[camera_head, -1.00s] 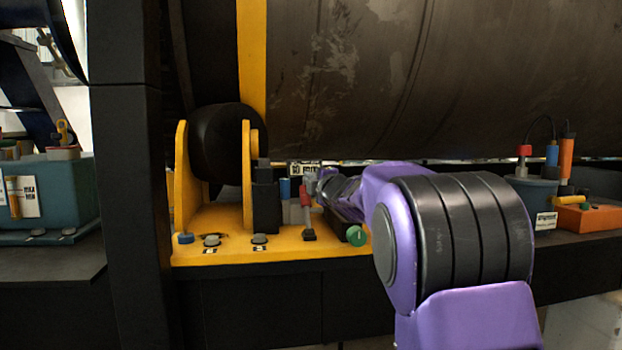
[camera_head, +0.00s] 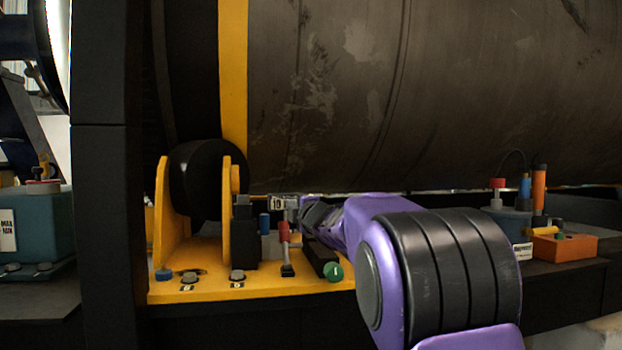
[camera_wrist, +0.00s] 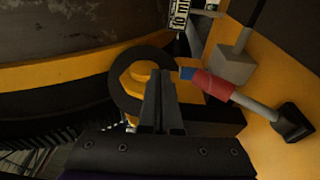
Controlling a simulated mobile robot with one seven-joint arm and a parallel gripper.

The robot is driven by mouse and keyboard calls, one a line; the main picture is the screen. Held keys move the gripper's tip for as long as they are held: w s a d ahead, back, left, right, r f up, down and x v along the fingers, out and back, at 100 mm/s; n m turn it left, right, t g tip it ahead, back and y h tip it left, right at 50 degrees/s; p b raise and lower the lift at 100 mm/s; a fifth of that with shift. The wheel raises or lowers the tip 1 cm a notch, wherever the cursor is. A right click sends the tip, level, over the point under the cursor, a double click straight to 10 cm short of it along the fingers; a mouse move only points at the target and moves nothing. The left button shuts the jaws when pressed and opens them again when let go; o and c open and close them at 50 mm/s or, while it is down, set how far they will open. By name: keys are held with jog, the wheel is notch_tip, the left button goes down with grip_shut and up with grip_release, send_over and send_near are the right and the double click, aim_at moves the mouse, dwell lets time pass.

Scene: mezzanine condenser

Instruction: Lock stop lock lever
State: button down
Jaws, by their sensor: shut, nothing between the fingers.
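A lever with a red grip (camera_head: 283,231) on a grey stem stands nearly upright on the yellow bracket base (camera_head: 215,288) in the head view. In the wrist view its red grip (camera_wrist: 212,85) lies right of my fingers, with its stem running to a dark foot. I cannot tell for certain that this is the stop lock lever. My gripper (camera_head: 292,206) is just above and right of the red grip in the head view. In the wrist view my gripper (camera_wrist: 160,80) is shut and empty, its fingertips apart from the grip and in front of a black ring (camera_wrist: 122,95).
A green knob (camera_head: 333,272) sits right of the lever and a blue cylinder (camera_head: 264,224) left of it. A black roller (camera_head: 195,180) stands between yellow plates. The large dark drum (camera_head: 330,100) hangs close above. An orange box (camera_head: 565,247) stands at the right.

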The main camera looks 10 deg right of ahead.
jog(key=s+d+r, duration=0.2)
jog(key=s+r, duration=0.5)
jog(key=shift+r, duration=0.25)
jog(key=shift+s, duration=0.1)
